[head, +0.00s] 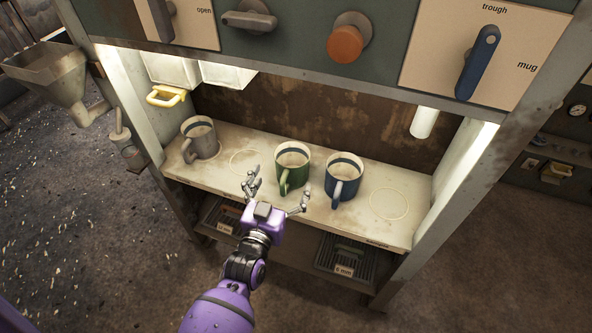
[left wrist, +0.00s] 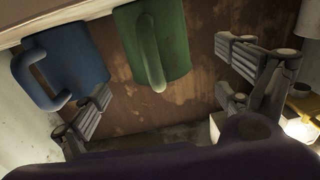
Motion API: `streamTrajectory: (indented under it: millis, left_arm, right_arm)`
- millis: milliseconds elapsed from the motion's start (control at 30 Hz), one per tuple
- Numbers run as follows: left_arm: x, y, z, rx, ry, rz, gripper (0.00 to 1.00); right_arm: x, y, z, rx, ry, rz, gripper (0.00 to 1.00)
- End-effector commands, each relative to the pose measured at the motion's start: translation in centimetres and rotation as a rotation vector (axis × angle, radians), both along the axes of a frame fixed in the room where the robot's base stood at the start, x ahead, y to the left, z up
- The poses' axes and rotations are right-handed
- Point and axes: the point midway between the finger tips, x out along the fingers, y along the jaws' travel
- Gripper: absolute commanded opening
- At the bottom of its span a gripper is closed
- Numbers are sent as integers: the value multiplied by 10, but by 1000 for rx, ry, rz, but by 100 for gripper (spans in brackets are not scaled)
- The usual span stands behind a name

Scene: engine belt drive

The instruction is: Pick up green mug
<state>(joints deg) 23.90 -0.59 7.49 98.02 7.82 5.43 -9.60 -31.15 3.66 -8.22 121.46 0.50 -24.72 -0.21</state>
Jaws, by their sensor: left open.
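The green mug (head: 292,168) stands upright on the pale shelf (head: 225,178), between an empty ring mark and the blue mug (head: 343,178). Its handle points toward me. My left gripper (head: 276,193) is in front of the green mug, fingers spread wide and empty. In the left wrist view the green mug (left wrist: 168,40) shows between the open fingers (left wrist: 165,95), with its handle toward the camera. The blue mug (left wrist: 68,62) is close to one finger there; I cannot tell if they touch. My right gripper is not in view.
A grey mug (head: 200,138) stands at the shelf's left end. A yellow-handled part (head: 166,96) hangs at the upper left. A white spout (head: 424,122) hangs at the right. Ring marks (head: 389,204) on the shelf are empty. Slotted trays (head: 350,256) sit below the shelf.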

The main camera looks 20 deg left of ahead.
Motion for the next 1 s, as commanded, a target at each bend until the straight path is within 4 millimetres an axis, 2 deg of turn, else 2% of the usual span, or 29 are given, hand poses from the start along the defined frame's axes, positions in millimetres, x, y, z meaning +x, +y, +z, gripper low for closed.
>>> streamTrajectory:
  millis: [533,667,867,1000]
  left_arm:
    - [69,-1,-7,-2,1,0,94]
    - [76,0,-6,-1,2,1,94]
    - [76,0,-6,-1,1,1,94]
    - [76,0,-6,-1,1,1,76]
  right_arm:
    - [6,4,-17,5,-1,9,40]
    - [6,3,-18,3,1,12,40]
    - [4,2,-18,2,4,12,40]
    - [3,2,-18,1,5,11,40]
